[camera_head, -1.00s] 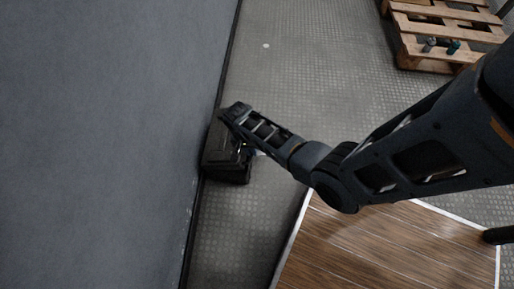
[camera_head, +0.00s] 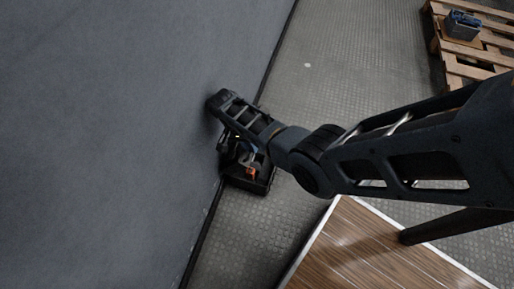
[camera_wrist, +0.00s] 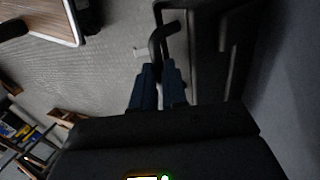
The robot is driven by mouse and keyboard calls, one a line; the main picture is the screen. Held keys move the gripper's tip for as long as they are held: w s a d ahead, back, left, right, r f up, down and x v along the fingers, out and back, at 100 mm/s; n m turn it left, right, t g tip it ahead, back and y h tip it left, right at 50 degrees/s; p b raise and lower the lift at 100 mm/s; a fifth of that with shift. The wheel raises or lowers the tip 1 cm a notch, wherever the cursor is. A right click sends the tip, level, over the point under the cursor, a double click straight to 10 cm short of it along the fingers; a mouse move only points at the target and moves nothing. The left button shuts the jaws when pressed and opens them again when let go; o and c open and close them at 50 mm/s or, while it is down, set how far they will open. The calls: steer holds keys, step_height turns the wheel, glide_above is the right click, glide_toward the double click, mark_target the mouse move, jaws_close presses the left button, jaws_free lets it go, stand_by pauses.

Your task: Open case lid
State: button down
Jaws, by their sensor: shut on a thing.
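The black case (camera_head: 262,187) sits on the floor against the grey wall, and its inside now shows, with an orange item (camera_head: 251,173) and other dark and metallic contents in it. In the wrist view, my gripper (camera_wrist: 160,70) has its blue fingers shut on the black looped handle (camera_wrist: 156,42) of the case lid (camera_wrist: 188,50), a dark panel beside it. In the head view, my wrist covers much of the lid and the fingertips, so the exact lid angle cannot be told.
The grey wall (camera_head: 110,120) rises close on the left. A wooden pallet (camera_head: 484,60) carrying a blue-grey object (camera_head: 462,25) stands at the top right. A wood-topped surface with a white edge (camera_head: 370,255) is at the lower right. The metal floor between is clear.

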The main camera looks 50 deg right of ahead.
steer(key=shift+w+a+f, duration=0.25)
steer(key=shift+f, duration=0.05)
steer(key=c, duration=1.4)
jaws_free()
steer(key=shift+c, duration=0.2)
steer(key=shift+o, duration=1.4)
steer(key=shift+d, duration=0.1)
steer(key=shift+r, duration=0.1)
steer(key=shift+r, duration=0.1)
steer(key=r+p, duration=0.2)
steer(key=r, duration=0.1)
steer(key=r+p, duration=0.1)
steer(key=shift+s+d+r, duration=0.3)
steer(key=shift+r, duration=0.1)
steer(key=s+d+r+p, duration=0.3)
steer(key=s+d+r, duration=0.3)
steer(key=s+d, duration=0.1)
steer(key=shift+s+d+p, duration=0.15)
steer(key=shift+d+p, duration=0.25)
steer(key=shift+d, duration=0.25)
